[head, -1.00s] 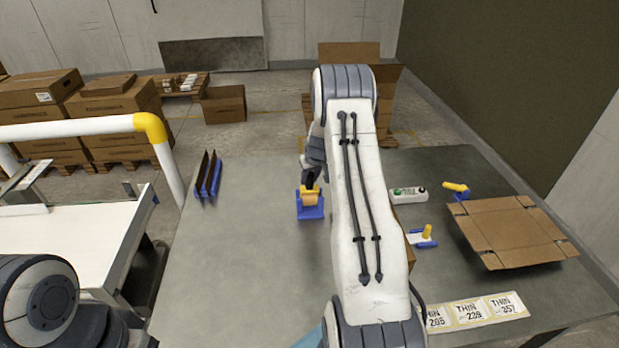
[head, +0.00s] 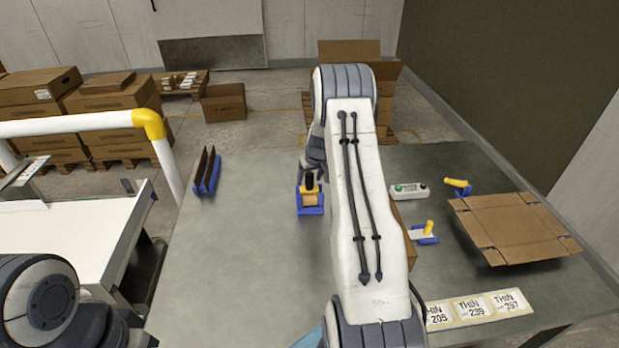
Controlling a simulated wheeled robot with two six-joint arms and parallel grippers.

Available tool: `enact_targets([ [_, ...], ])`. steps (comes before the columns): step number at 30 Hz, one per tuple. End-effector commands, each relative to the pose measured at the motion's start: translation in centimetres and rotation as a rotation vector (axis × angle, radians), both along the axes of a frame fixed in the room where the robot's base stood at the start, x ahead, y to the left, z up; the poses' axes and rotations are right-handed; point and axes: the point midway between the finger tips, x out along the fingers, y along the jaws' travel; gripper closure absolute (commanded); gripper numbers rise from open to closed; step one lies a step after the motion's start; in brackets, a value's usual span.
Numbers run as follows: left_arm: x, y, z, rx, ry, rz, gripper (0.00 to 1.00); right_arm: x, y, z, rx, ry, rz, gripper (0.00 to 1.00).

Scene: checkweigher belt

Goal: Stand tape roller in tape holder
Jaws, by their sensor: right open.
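The tape roller, with a tan roll (head: 310,199) and a yellow handle part, is at the blue tape holder (head: 311,211) on the grey table, left of my right arm. The roll appears to sit within the holder; how fully it is seated cannot be told at this size. My right gripper (head: 310,182) is open, its dark fingers at the yellow part, just above and behind the roll. Whether the fingers touch it is unclear. My left gripper is out of view; only part of the left arm shows at lower left.
Right of my arm are a white bottle-like item (head: 410,191), two yellow-and-blue tools (head: 457,184) (head: 427,232), a flattened carton (head: 515,228) and label sheets (head: 475,309). A blue rack (head: 208,175) stands at the back left. The table's left middle is clear.

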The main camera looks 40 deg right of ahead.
Motion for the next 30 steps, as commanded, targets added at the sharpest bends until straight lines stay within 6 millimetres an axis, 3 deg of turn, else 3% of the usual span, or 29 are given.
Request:
enact_targets([
  [5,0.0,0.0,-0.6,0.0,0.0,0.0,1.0,-0.4,0.1,1.3,-0.002,-0.003,0.0,0.29],
  [18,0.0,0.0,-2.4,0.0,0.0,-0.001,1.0,-3.3,0.9,8.5,-0.003,-0.003,-0.001,0.29],
  [30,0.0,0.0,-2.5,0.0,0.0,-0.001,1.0,-3.8,1.1,9.7,0.0,0.0,0.0,0.29],
])
